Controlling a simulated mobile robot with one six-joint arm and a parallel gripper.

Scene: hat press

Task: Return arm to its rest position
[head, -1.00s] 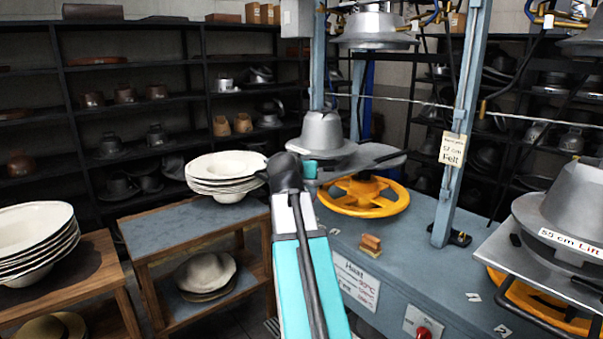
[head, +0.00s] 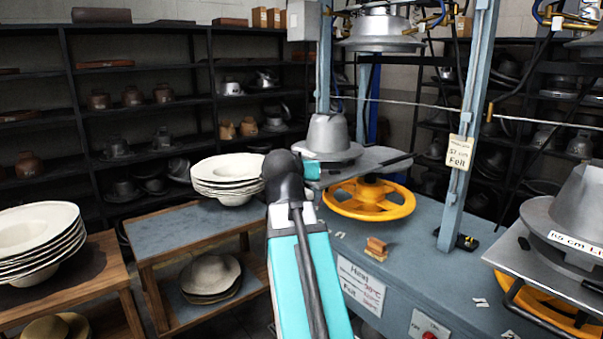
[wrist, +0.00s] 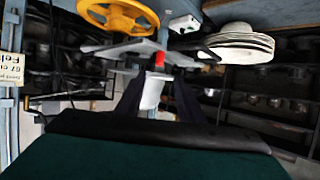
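My arm (head: 304,285), teal with a dark joint, reaches up the middle of the head view, and its end is mostly hidden behind that joint. In the wrist view, which looks upside down, two dark fingers of my gripper (wrist: 158,84) stand apart. A pale grey shape shows between them, with a small red part by it; I cannot tell its distance. In the head view a grey metal hat form (head: 327,136) sits on a plate of the press, just behind and right of my arm's end.
A yellow handwheel (head: 345,204) is under the press plate. Stacked white hats (head: 228,168) stand on a side table to the left, more hats (head: 40,228) at far left. A blue press post (head: 470,125) and a second form (head: 578,200) stand to the right. Dark shelves line the back.

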